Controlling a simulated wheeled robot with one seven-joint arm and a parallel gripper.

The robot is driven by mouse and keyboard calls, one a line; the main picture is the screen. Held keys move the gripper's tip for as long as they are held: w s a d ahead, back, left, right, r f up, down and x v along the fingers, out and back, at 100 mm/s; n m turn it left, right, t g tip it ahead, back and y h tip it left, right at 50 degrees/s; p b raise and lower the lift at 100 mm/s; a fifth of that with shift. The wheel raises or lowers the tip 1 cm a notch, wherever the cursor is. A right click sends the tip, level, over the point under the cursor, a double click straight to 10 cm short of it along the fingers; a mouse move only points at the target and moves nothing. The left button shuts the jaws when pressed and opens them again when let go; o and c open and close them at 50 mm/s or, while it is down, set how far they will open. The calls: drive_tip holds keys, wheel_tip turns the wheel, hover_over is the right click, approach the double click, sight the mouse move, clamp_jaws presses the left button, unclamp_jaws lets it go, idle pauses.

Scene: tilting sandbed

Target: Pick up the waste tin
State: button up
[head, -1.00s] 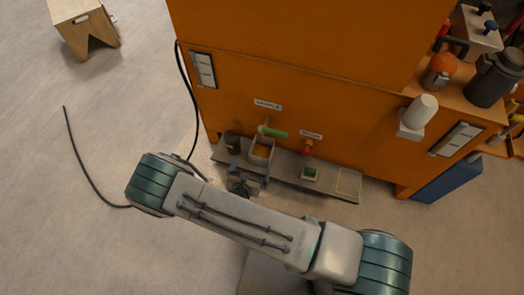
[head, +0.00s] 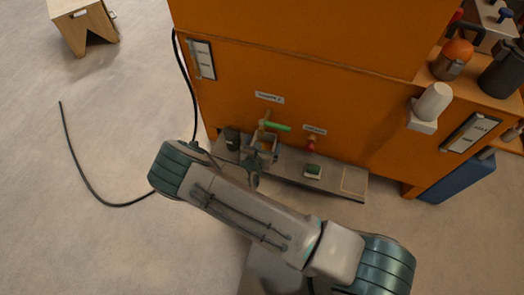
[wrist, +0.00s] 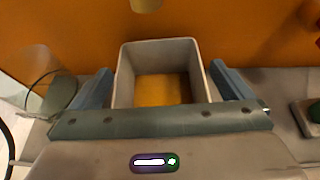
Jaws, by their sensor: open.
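The waste tin appears to be the grey, square, open-topped box (wrist: 160,57) with orange-yellow showing inside. It stands on the grey ledge below the orange cabinet, under a tap with a green handle (head: 277,127). In the head view the tin (head: 267,143) is partly hidden by my gripper. My gripper (wrist: 162,70) is open, with one blue finger on the left side of the tin and one on the right. In the head view my gripper (head: 258,158) is at the tin. I cannot tell whether the fingers touch its walls.
A small box with green inside (head: 313,171) sits to the right, below a red-handled tap (head: 311,144). A black cable (head: 75,172) lies on the floor at left.

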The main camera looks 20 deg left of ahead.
drive_tip(key=shift+w+f, duration=0.15)
drive_tip(key=shift+w, duration=0.2)
drive_tip(key=c, duration=1.2)
drive_tip(key=shift+o, duration=0.2)
